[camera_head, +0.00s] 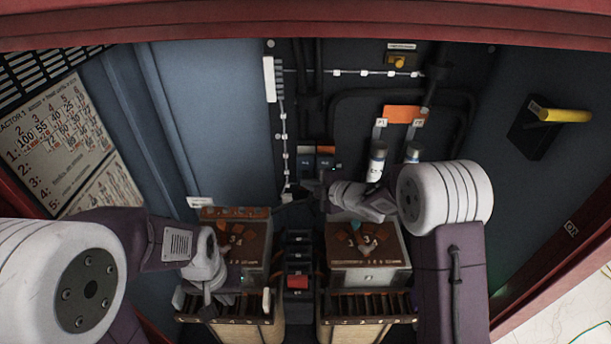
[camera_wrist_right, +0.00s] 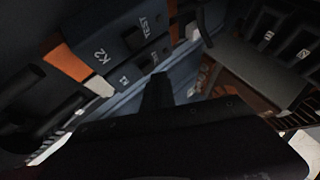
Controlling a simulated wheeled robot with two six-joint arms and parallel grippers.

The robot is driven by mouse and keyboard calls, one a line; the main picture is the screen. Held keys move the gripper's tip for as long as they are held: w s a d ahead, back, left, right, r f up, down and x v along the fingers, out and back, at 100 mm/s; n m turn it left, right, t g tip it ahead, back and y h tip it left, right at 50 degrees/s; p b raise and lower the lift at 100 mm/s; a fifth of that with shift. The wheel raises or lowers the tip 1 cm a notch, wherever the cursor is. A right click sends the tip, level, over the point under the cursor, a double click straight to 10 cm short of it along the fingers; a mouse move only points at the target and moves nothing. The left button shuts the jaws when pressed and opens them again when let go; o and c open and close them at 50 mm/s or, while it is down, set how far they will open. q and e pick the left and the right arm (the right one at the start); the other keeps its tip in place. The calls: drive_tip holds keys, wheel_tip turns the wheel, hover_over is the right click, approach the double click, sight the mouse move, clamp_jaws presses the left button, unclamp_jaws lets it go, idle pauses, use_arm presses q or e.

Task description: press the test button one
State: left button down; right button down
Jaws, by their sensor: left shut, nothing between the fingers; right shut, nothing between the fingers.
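Two small dark relay blocks sit side by side on the back panel: the left one (camera_head: 307,163) and the right one (camera_head: 326,161). In the right wrist view, the block marked K2 (camera_wrist_right: 108,52) carries a TEST label, and the block marked K1 (camera_wrist_right: 126,80) sits beside it. A button face is too dark to make out clearly. My right gripper (camera_head: 322,188) is shut and empty, just below the blocks; its dark tip (camera_wrist_right: 158,82) shows close to K1, contact unclear. My left gripper (camera_head: 212,300) is shut and empty over the lower left unit, its fingers partly hidden.
Two brown-topped units (camera_head: 368,243) with terminal rows stand low in the cabinet, with a dark block column (camera_head: 299,255) between them. A yellow handle (camera_head: 562,115) is on the right wall. A yellow knob (camera_head: 397,61) is high on the back panel. Cables run around the blocks.

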drive_tip(key=shift+w, duration=0.6)
idle(0.7)
drive_tip(key=shift+s, duration=0.15)
drive_tip(key=shift+s+b, duration=0.3)
drive_tip(key=shift+s, duration=0.4)
drive_tip(key=s+b, duration=0.2)
drive_tip(key=s, duration=0.3)
idle(0.4)
idle(0.5)
